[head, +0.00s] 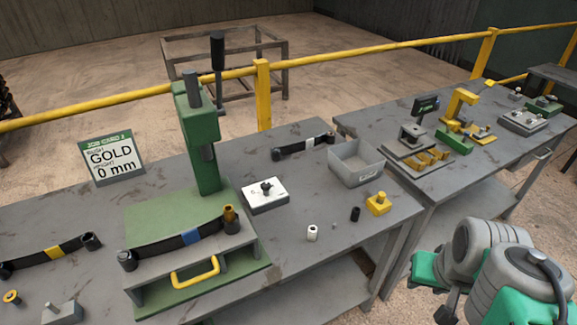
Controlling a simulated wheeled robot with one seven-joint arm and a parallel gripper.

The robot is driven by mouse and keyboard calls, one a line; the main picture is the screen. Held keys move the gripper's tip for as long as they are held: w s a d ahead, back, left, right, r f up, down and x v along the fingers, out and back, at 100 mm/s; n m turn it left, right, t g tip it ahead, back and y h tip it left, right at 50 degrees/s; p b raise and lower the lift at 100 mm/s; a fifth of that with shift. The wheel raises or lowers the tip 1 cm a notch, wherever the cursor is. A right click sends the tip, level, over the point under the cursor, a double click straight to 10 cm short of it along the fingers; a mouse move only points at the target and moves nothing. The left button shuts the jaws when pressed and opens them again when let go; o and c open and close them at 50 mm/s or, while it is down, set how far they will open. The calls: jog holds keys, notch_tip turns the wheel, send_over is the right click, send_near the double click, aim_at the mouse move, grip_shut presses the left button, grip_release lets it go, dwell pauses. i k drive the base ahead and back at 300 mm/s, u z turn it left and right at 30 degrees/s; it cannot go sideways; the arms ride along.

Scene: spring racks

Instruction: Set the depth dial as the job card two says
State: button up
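The job card two (112,160) stands upright at the back left of the near bench, with a green header. It reads "GOLD" and "0 mm". The depth dial (259,199) looks to be the white-topped box with a black knob, right of the green press. Its markings are too small to read, so I cannot tell its setting. Parts of my grey and green arm show at the lower right, apart from the bench. My gripper is not in view.
The green press (201,130) rises left of the dial, with a leaf spring (170,241) on its base. A grey bin (356,161), yellow block (378,203), white bush (312,233) and black bush (355,214) stand to the right. A yellow rail (330,60) runs behind.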

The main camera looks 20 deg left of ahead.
aim_at(266, 186)
jog(key=u, duration=0.25)
jog(key=i, duration=0.65)
jog(key=u, duration=0.95)
jog(key=i, duration=0.3)
jog(key=u, duration=0.3)
